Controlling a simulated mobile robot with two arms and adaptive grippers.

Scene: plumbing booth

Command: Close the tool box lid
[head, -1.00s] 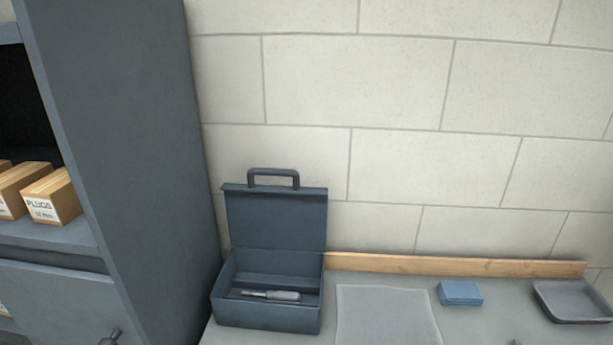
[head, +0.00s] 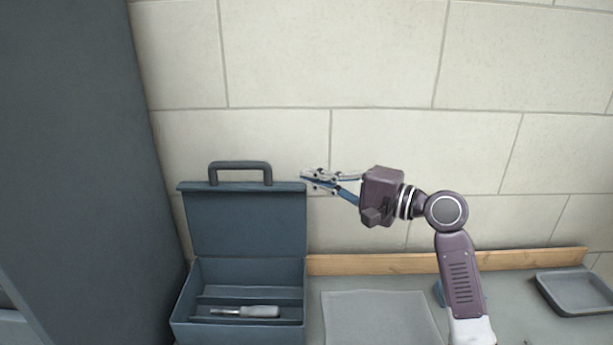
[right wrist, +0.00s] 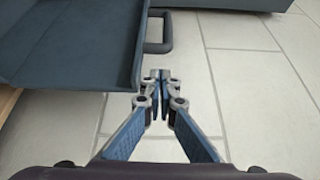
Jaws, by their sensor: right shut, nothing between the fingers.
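The dark blue-grey tool box (head: 237,333) stands on the bench with its lid (head: 246,222) open and upright. A handle (head: 240,166) sits on the lid's top edge. A screwdriver (head: 246,311) lies inside the box. My right gripper (head: 304,178) is shut and empty, beside the upper right corner of the lid, pointing left. In the right wrist view my fingertips (right wrist: 160,76) are together, with the lid (right wrist: 75,45) to their left and the handle (right wrist: 160,33) just beyond. Whether they touch the lid I cannot tell. My left gripper is not in view.
A tall grey cabinet (head: 75,130) stands at the left, close to the box. A grey mat (head: 380,318) lies right of the box and a grey tray (head: 575,291) at the far right. A blue thing (head: 438,292) is mostly hidden by my right arm. A wooden strip (head: 400,262) runs along the wall.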

